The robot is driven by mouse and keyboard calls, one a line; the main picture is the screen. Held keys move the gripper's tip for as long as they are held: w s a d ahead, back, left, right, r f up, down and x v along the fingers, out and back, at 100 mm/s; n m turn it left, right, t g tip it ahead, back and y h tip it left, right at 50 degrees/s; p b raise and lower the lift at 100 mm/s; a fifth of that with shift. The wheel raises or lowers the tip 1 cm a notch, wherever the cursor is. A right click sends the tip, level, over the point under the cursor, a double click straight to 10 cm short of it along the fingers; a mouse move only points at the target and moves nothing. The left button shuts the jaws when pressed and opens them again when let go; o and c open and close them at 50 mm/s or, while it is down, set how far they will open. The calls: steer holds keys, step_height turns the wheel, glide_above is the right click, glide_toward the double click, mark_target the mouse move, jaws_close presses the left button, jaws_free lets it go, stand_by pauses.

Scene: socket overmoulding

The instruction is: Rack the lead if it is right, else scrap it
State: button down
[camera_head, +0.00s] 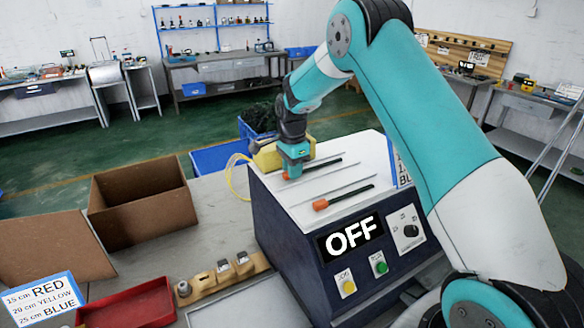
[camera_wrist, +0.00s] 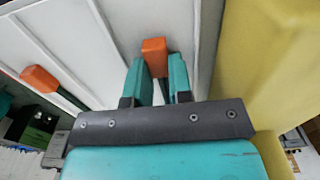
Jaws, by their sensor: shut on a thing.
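The machine (camera_head: 300,245) has a white slotted top, and its display reads OFF. My gripper (camera_head: 290,174) is over the far left of that top. In the wrist view my gripper (camera_wrist: 155,78) is shut on a dark handle with an orange end (camera_wrist: 154,50). A second orange-ended handle (camera_head: 321,204) lies in a nearer slot, apart from my gripper; it also shows in the wrist view (camera_wrist: 40,78). A thin yellow lead (camera_head: 229,178) loops out at the machine's left side, beside a yellow block (camera_head: 266,158). The lead's ends and full length are hidden.
A sign (camera_head: 42,298) lists 15 cm red, 20 cm yellow, 25 cm blue. A red tray (camera_head: 135,311) and a wooden holder (camera_head: 208,290) with small parts stand at the front. An open cardboard box (camera_head: 140,214) stands behind. Blue bins (camera_head: 213,160) are beyond the table.

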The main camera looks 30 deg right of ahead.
steer(key=c, duration=0.9)
jaws_free()
steer(key=shift+c, duration=0.2)
